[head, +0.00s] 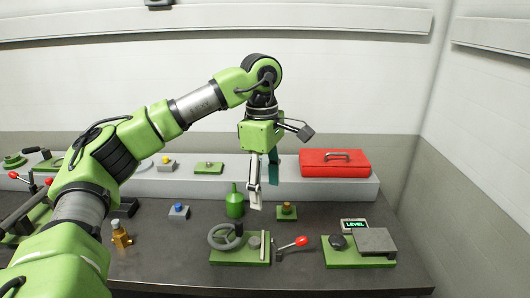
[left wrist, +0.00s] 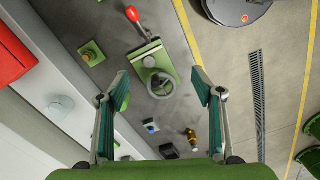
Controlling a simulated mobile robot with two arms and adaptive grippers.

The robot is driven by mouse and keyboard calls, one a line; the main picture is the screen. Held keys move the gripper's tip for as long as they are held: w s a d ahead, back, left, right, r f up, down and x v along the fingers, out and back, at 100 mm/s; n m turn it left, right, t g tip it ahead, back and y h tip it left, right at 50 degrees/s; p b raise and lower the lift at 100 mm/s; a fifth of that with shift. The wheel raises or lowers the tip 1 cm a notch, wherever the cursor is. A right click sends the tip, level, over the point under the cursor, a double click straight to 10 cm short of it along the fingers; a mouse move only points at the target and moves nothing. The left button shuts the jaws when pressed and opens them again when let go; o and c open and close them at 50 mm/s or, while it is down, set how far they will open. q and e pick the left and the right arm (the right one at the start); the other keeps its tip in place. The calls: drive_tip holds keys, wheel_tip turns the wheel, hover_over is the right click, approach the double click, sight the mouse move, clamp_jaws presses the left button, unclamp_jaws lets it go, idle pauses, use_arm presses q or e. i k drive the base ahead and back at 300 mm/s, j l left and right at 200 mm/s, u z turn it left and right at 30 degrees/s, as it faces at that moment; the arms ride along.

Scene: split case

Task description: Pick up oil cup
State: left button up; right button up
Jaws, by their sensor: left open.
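A small brass fitting (head: 121,235), which looks like the oil cup, stands on the dark bench at the left, near my left arm. It also shows in the left wrist view (left wrist: 191,135), below the right finger's tip. A green bottle with a thin spout (head: 235,203) stands near the bench's middle. My left gripper (head: 264,190) points down above the bench, right of the green bottle and well right of the brass fitting. Its fingers are apart with nothing between them, as the left wrist view (left wrist: 160,88) shows. My right gripper is not in view.
A handwheel fixture (head: 238,250) with a red-knobbed lever (head: 300,241) lies below the gripper. A level fixture (head: 358,262) is at the right. A red toolbox (head: 335,162) sits on the grey ledge (head: 360,190). A blue-topped block (head: 179,211) is near the brass fitting.

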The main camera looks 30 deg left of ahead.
sight(264, 170)
drive_tip(key=i+j, duration=0.9)
drive_tip(key=i, duration=0.05)
